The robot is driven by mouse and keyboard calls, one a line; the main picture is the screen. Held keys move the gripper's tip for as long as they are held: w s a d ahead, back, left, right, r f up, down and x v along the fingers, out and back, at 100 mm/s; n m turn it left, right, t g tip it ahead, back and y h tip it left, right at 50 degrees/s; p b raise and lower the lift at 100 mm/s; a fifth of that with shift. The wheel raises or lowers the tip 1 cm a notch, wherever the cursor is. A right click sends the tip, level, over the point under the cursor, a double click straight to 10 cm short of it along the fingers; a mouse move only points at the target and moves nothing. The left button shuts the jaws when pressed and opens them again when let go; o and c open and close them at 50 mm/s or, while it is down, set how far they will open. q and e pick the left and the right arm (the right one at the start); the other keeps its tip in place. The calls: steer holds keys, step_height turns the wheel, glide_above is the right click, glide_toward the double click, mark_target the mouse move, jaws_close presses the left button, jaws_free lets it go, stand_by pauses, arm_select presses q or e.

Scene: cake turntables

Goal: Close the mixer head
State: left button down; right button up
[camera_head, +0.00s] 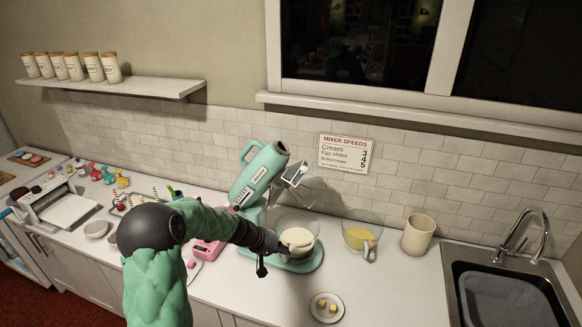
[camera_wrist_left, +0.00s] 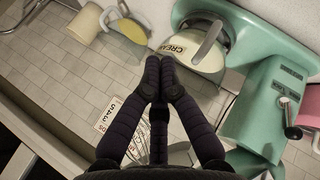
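The teal stand mixer (camera_head: 262,172) stands on the counter with its head tilted up and back, its metal beater (camera_head: 295,174) raised clear of the bowl. The mixer bowl (camera_head: 298,241) holds pale cream and sits on the mixer's base. My left gripper (camera_head: 274,246) is in front of the mixer, beside the bowl in the picture, below the raised head. In the left wrist view, its dark fingers (camera_wrist_left: 161,72) come together at the tips with nothing seen between them. The teal mixer body (camera_wrist_left: 262,110) and the bowl, labelled cream (camera_wrist_left: 188,52), show there too. My right gripper is not in view.
A glass bowl (camera_head: 361,236) of yellow liquid and a cream canister (camera_head: 418,234) stand right of the mixer. A small plate (camera_head: 327,307) with yellow cubes is at the front. A pink scale (camera_head: 207,249) is to the left, a sink (camera_head: 505,290) at far right.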

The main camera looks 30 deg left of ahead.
arm_select(q)
steer(key=w+a+r+t, duration=0.15)
steer(key=a+r, duration=0.25)
steer(key=r, duration=0.4)
steer(key=w+a+r+t, duration=0.1)
steer(key=a+r+t, duration=0.15)
steer(key=r, duration=0.55)
steer(key=t, duration=0.2)
glide_toward(281, 160)
steer(key=s+d+r, duration=0.2)
steer(key=s, duration=0.1)
steer(key=shift+m, duration=0.3)
steer(key=p+x, duration=0.3)
steer(key=x, duration=0.7)
steer(key=shift+d+r+p, duration=0.1)
steer(key=shift+d+p, duration=0.05)
steer(key=shift+p, duration=0.15)
steer(key=shift+w+d+f+t, duration=0.15)
steer(key=shift+w+d+f, duration=0.1)
steer(key=shift+d+f, duration=0.4)
steer(key=shift+w+d+f+t, duration=0.15)
steer(key=shift+w+d+f, duration=0.2)
steer(key=shift+d, duration=0.4)
steer(key=shift+s+d+f, duration=0.1)
